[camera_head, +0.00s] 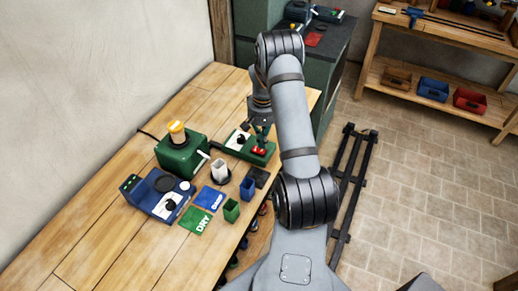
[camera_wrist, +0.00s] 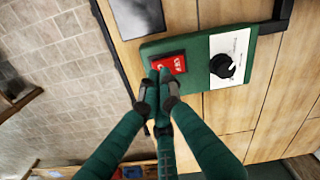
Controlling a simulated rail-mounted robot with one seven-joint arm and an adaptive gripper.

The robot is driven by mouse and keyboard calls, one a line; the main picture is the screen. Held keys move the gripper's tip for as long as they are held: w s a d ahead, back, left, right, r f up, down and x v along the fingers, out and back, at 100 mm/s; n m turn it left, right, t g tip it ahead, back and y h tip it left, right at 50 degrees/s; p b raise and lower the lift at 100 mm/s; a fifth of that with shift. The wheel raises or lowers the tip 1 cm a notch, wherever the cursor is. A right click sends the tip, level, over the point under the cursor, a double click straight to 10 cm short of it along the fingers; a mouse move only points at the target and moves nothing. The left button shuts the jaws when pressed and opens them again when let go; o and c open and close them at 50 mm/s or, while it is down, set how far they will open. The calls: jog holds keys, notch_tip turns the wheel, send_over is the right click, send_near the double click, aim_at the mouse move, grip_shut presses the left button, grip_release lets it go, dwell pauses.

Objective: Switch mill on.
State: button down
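A green control box (camera_head: 237,143) lies on the wooden table near its front edge; it also shows in the wrist view (camera_wrist: 200,68). It carries a red switch (camera_wrist: 172,64) with white lettering and a white panel with a black knob (camera_wrist: 222,66). In the head view the gripper is just above the box's right end. A green mill (camera_head: 181,156) with an orange-yellow top stands to the box's left.
A blue device (camera_head: 160,194) with a black knob stands further left. Green (camera_head: 195,219) and blue (camera_head: 209,198) cards, a white cup (camera_head: 221,172), small blue (camera_head: 248,188) and green (camera_head: 231,210) containers and a dark pad (camera_head: 257,177) lie close by.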

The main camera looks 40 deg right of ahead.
jog(key=shift+s+f+b, duration=0.1)
jog(key=shift+f+b, duration=1.05)
jog(key=shift+f, duration=0.05)
dwell(0.7)
jog(key=shift+r, duration=0.15)
jog(key=shift+r+p, duration=0.55)
jog(key=shift+r, duration=0.05)
jog(key=shift+r+p, duration=1.8)
jog(key=shift+r, duration=1.05)
jog(key=shift+f, duration=0.2)
